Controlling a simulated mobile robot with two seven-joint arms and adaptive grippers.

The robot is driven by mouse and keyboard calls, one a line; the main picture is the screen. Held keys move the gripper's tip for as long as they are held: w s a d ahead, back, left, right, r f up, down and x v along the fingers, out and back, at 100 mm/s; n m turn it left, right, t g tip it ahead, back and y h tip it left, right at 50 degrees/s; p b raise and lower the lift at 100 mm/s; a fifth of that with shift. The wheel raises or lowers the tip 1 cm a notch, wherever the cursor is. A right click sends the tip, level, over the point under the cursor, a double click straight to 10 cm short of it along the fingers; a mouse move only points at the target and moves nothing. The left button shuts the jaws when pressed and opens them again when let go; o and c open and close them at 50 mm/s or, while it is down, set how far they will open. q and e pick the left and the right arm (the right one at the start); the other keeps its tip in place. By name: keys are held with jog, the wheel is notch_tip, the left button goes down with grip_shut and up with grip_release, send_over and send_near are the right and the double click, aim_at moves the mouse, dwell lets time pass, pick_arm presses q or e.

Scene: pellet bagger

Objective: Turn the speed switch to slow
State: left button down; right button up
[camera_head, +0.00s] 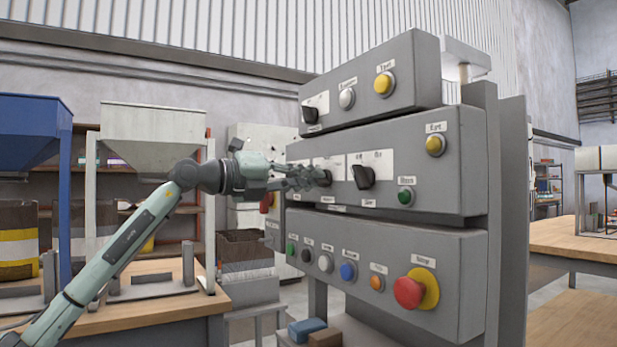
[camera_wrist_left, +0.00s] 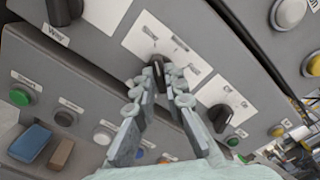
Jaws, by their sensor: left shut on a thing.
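My left gripper (camera_head: 312,178) reaches in from the left to the middle box of a grey control panel (camera_head: 440,185). It is shut on the left black rotary switch (camera_head: 325,177) of that box, and its fingers partly hide the knob. In the left wrist view the fingertips (camera_wrist_left: 158,78) close around the same knob (camera_wrist_left: 152,60), which sits on a white label plate (camera_wrist_left: 139,33). The label words are too small to read surely, so I cannot tell its setting. My right gripper is not in view.
Another black switch (camera_head: 363,177) sits just right of the held one. A black switch (camera_head: 310,114) is on the upper box. The lower box has several push buttons and a red mushroom button (camera_head: 408,292). A wooden table (camera_head: 150,308) stands at left.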

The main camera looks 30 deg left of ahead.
pick_arm(q)
jog(key=c, duration=1.6)
grip_release()
jog(key=shift+s+a, duration=0.1)
jog(key=shift+v, duration=5.9)
